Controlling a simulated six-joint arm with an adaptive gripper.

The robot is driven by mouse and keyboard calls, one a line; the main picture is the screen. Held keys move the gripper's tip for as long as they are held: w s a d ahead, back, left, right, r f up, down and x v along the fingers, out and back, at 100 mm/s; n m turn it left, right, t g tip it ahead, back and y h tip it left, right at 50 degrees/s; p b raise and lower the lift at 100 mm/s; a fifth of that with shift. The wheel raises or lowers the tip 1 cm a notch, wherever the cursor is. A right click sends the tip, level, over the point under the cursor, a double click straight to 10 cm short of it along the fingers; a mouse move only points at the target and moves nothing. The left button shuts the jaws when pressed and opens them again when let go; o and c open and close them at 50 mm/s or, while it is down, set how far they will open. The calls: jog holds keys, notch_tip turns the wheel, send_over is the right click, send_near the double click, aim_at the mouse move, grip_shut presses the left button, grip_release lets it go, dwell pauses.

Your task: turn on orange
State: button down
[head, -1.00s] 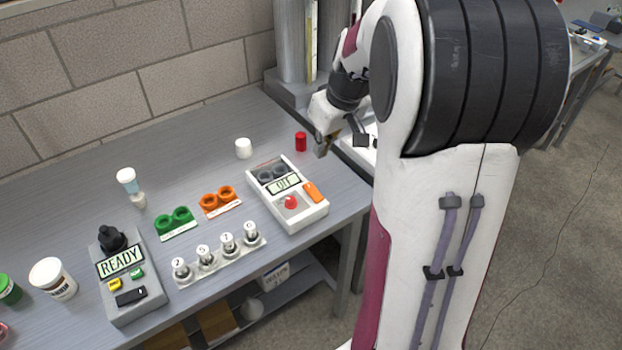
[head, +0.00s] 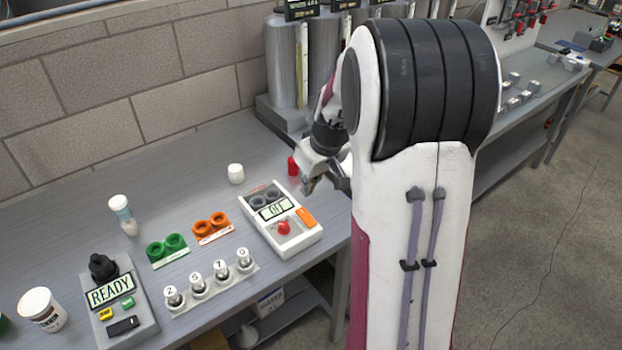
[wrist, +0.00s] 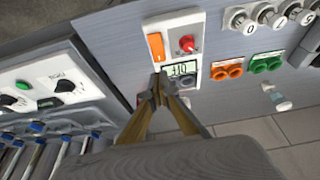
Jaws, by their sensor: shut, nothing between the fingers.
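A white control box (head: 259,226) has a display reading OFF (head: 277,209), a red knob (head: 284,228), an orange rocker switch (head: 306,216) and two dark round sockets (head: 264,199). In the wrist view its orange switch (wrist: 156,46) and red knob (wrist: 187,44) show clearly. A pair of orange rings (head: 210,226) lies on the bench left of the box. My gripper (head: 307,188) is shut and empty, by the box's back right corner. In the wrist view its fingertips (wrist: 158,88) overlap the edge of the display; contact cannot be told.
A red cap (head: 293,166) and a white cap (head: 236,174) stand behind the box. Green rings (head: 167,248), numbered knobs on a strip (head: 211,287) and a READY unit (head: 128,325) are to the left. Tall grey tanks (head: 290,70) stand behind. A white dial panel (wrist: 55,90) shows in the wrist view.

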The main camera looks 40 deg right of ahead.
aim_at(301, 213)
jog(key=shift+s+x, duration=0.2)
jog(key=shift+x, duration=1.8)
jog(key=shift+s+x, duration=0.15)
jog(key=shift+x, duration=1.8)
jog(key=shift+f, duration=0.15)
jog(key=shift+w+a, duration=0.1)
jog(key=shift+w, duration=0.05)
jog(key=shift+w+a+f+g, duration=0.15)
jog(key=shift+f+g, duration=0.1)
jog(key=shift+g, duration=0.25)
jog(key=shift+f+g, duration=0.15)
jog(key=shift+g, duration=0.25)
jog(key=shift+s, duration=0.3)
jog(key=shift+s+r, duration=0.2)
jog(key=shift+s, duration=0.15)
jog(key=shift+s, duration=0.1)
